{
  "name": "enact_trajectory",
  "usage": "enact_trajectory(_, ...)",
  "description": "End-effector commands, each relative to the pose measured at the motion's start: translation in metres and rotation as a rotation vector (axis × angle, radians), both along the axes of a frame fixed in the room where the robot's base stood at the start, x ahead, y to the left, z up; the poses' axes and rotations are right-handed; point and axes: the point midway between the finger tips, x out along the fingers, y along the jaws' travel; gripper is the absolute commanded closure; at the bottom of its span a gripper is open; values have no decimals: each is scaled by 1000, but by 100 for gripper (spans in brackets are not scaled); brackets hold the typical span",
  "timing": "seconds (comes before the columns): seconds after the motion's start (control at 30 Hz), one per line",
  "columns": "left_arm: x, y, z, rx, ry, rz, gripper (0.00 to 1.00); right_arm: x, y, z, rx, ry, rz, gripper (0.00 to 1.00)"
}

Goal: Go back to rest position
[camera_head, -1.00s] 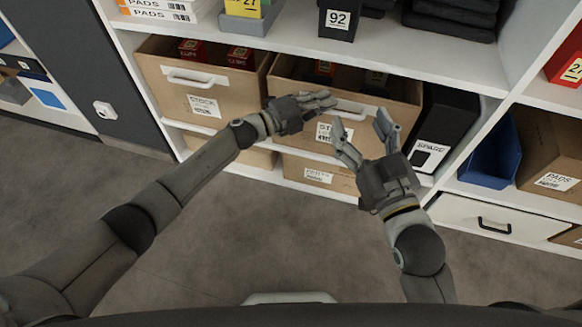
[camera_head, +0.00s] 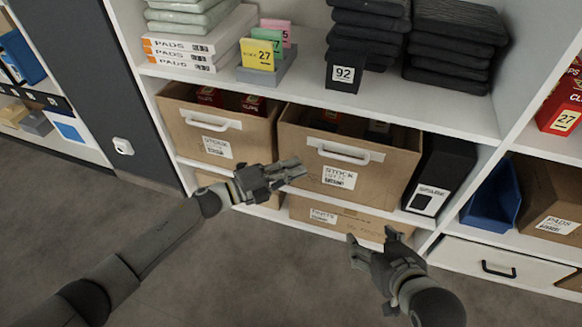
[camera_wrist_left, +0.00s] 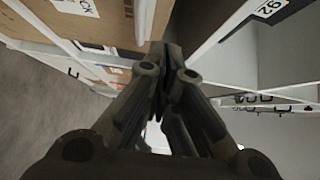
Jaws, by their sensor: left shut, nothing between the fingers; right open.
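My left gripper (camera_head: 290,172) is shut and empty in the head view, in front of the shelf between the two upper cardboard stock boxes. Its closed fingers also show in the left wrist view (camera_wrist_left: 165,65). My right gripper (camera_head: 372,242) is open and empty at the lower right, over the grey floor and in front of the lower cardboard box. Both grippers look apart from the boxes in the head view, though the left fingertips overlap the edge of the middle box in the picture.
The middle stock box (camera_head: 395,165) has a white handle; a similar box (camera_head: 170,125) stands left. A black spare box (camera_head: 440,170) and a blue bin (camera_head: 493,200) are to the right. A white drawer (camera_head: 455,255) is below. The floor (camera_head: 240,270) in front is clear.

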Motion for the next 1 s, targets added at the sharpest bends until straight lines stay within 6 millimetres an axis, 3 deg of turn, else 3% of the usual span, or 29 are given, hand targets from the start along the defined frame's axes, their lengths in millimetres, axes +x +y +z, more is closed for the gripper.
enact_trajectory(0.37, -6, 2, 5, -39, 25, 31, 100, -5, -2, -4, -7, 31, -2, 34)
enact_trajectory(0.57, -13, 4, 29, -273, 219, 267, 100, -5, -2, -4, -7, 30, -1, 34)
enact_trajectory(0.77, -32, 49, 36, -552, 556, 590, 100, -5, -2, -4, -6, 29, -1, 34)
enact_trajectory(1.0, -90, 116, 13, -782, 968, 915, 100, -5, -2, -4, -6, 29, -1, 34)
